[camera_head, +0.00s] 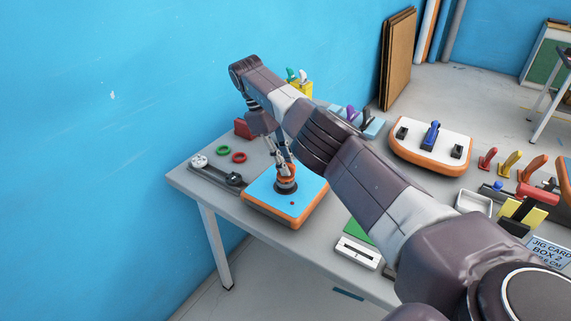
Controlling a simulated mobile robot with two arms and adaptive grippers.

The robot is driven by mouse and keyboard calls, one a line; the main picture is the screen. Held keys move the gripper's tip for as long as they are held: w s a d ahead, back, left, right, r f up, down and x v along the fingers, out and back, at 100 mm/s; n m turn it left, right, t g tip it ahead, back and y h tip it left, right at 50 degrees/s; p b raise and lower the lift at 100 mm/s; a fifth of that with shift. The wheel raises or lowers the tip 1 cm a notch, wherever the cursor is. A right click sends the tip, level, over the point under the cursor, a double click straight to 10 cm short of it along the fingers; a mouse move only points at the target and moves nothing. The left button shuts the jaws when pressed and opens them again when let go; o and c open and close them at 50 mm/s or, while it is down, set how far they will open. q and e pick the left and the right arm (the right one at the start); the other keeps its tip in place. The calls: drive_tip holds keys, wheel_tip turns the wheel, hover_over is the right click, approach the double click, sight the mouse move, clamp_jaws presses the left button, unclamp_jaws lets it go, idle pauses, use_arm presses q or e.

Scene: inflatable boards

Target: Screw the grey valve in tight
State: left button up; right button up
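A small board (263,187) with a light blue top and orange sides lies on the grey table. A dark grey round valve (286,187) stands upright on it, with an orange-brown part just above its dark base. My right arm reaches across from the lower right, and my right gripper (285,166) points down over the valve. Its fingertips are at the valve's top, touching or very close. The view is too small to show whether they are shut on it, or how deep the valve sits. My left gripper is not in view.
On the table (237,205) are a grey rail-like fixture (217,172), green ring (223,150), red ring (239,157), white-topped orange board (430,145), white block (358,252) and white tray (474,203). Several coloured handles stand at the right. The blue wall is close behind.

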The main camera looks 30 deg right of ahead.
sight(293, 165)
drive_tip(key=o, duration=0.4)
drive_tip(key=shift+c, duration=0.2)
wheel_tip(293, 165, up, 5)
drive_tip(key=p, duration=0.4)
drive_tip(key=shift+r, duration=0.1)
